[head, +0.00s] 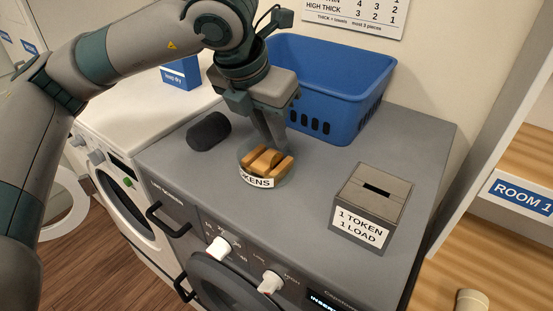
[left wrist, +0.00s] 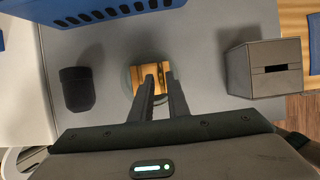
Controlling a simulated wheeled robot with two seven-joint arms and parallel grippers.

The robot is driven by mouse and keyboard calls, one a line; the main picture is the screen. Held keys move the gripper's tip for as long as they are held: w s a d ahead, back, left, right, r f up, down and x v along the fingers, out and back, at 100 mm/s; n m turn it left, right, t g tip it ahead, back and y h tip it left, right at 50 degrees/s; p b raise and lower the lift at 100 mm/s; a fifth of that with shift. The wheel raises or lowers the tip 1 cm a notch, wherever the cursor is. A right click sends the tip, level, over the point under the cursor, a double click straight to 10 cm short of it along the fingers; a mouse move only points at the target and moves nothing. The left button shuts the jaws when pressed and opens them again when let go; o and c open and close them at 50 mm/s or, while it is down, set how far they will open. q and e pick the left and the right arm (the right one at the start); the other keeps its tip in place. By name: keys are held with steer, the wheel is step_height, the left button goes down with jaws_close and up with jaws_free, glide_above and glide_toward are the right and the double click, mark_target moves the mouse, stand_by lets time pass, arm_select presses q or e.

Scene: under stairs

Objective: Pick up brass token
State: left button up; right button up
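The brass token (head: 264,160) is a rounded golden piece between two wood-coloured blocks, inside a low clear round dish (head: 255,183) labelled TOKENS on the grey machine top. My left gripper (head: 275,147) reaches down from above, its fingertips at the token. In the left wrist view, the fingers (left wrist: 159,72) stand a narrow gap apart, with golden colour between and beside the tips. I cannot tell whether they touch the token, which they partly cover. My right gripper is in neither view.
A coin box (head: 375,194) with a dark slot stands to the right, marked 1 TOKEN 1 LOAD. A blue basket (head: 345,85) is behind the dish. A dark cylinder (head: 208,131) lies left of it. The machine top (head: 310,205) between dish and box is clear.

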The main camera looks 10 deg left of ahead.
mark_target(278, 154)
arm_select(q)
steer(key=shift+w+f+p, duration=0.1)
steer(key=shift+f+p, duration=0.5)
steer(key=shift+p, duration=0.05)
steer(key=p+x, duration=0.1)
steer(key=x, duration=0.1)
steer(key=shift+f+p, duration=0.3)
steer(key=shift+f, duration=0.15)
steer(key=shift+w+d+f, duration=0.1)
steer(key=shift+f, duration=0.3)
steer(key=shift+c, duration=0.4)
jaws_close()
steer(key=shift+r, duration=0.1)
